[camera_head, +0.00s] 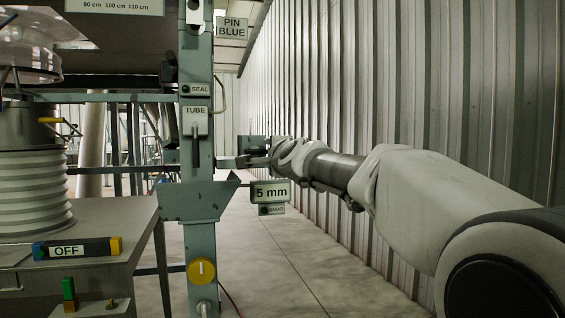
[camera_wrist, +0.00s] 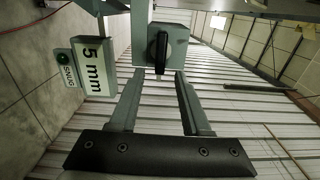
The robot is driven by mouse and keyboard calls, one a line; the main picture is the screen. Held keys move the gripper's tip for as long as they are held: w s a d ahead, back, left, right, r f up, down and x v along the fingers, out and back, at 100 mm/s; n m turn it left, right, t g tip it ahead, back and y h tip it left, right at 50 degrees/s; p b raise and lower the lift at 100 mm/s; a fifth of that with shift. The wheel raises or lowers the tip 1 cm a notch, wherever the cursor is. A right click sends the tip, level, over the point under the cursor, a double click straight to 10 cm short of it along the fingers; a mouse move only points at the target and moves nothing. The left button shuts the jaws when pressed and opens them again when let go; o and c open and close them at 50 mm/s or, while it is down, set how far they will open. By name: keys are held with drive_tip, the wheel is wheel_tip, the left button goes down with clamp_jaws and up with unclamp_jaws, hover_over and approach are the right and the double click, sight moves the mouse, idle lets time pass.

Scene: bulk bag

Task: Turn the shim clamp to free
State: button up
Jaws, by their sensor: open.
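A grey block with a black lever handle (camera_wrist: 160,52), which looks like the shim clamp, is at the top centre of the wrist view. The lever lies up and down in that picture. A "5 mm" sign (camera_wrist: 93,65) and a "SNUG" label (camera_wrist: 67,68) are to its left; the sign also shows in the head view (camera_head: 270,191). My gripper (camera_wrist: 158,77) is open and empty, its two fingers spread to either side below the lever. In the head view my gripper (camera_head: 243,161) is at the right of the post; the lever cannot be made out clearly there.
The grey-green post (camera_head: 199,240) carries a "TUBE" plate (camera_head: 195,121) and a yellow knob (camera_head: 201,271). A corrugated wall (camera_head: 400,90) runs close along the right. The floor between is clear.

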drive_tip(key=b+v, duration=0.5)
drive_tip(key=v, duration=1)
drive_tip(key=shift+b, duration=0.35)
drive_tip(key=shift+s, duration=0.15)
drive_tip(key=s+d+f+n+g+h, duration=0.2)
drive_tip(key=s+d+f+n+g, duration=0.25)
drive_tip(key=s+f, duration=0.55)
drive_tip(key=s+d+f+n+g+h, duration=0.1)
drive_tip(key=s+d+f+n+g, duration=0.35)
drive_tip(key=f, duration=0.95)
drive_tip(key=s+d+f+n+g+h, duration=0.25)
drive_tip(key=s+f+n, duration=0.25)
drive_tip(key=s+f, duration=0.65)
wheel_tip(320, 180, up, 13)
drive_tip(key=n+p, duration=0.1)
drive_tip(key=p, duration=1.4)
drive_tip(key=shift+s+d, duration=0.45)
